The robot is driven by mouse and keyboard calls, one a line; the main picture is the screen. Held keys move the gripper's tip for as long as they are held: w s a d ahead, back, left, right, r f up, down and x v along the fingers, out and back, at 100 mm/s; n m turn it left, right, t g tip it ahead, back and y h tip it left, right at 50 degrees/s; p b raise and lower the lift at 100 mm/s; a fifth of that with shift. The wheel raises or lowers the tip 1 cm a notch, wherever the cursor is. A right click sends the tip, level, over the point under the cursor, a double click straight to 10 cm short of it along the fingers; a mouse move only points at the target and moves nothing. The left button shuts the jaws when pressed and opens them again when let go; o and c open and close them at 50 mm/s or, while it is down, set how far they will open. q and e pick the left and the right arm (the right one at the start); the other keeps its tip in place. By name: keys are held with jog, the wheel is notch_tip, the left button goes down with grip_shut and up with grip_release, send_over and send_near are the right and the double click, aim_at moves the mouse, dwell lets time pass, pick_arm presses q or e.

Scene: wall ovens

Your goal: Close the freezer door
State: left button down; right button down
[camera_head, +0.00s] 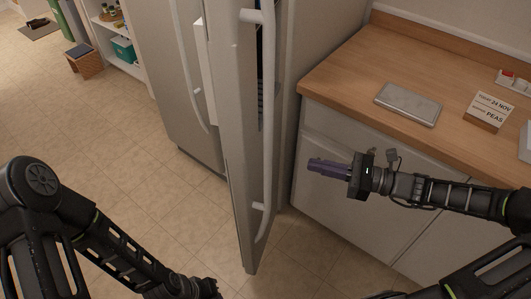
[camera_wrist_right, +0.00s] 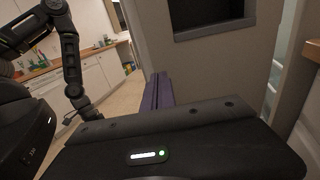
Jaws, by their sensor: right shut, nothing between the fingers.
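The tall grey fridge-freezer stands at the centre of the head view. Its near door (camera_head: 236,150) stands open, swung out toward me and seen nearly edge-on, with a long pale handle (camera_head: 268,120) along its right side. My right gripper (camera_head: 312,165), with purple fingers, is shut and empty to the right of the door, apart from it. In the right wrist view its fingers (camera_wrist_right: 158,92) are together, before a grey panel (camera_wrist_right: 210,65) with a dark recess. My left arm enters at lower left; its gripper (camera_head: 207,288) is dark and partly cut off at the bottom edge.
A wooden counter (camera_head: 345,75) over white cabinets (camera_head: 330,205) is right of the freezer, close to my right arm. A grey tablet-like slab (camera_head: 408,103) and a date block (camera_head: 490,110) lie on it. The tiled floor (camera_head: 100,140) at left is largely clear.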

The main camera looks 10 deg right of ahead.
aim_at(254, 151)
jog(key=p+x, duration=0.1)
jog(key=x, duration=1.2)
jog(key=shift+w+a+p, duration=0.2)
jog(key=shift+a+p, duration=0.1)
jog(key=shift+a, duration=0.05)
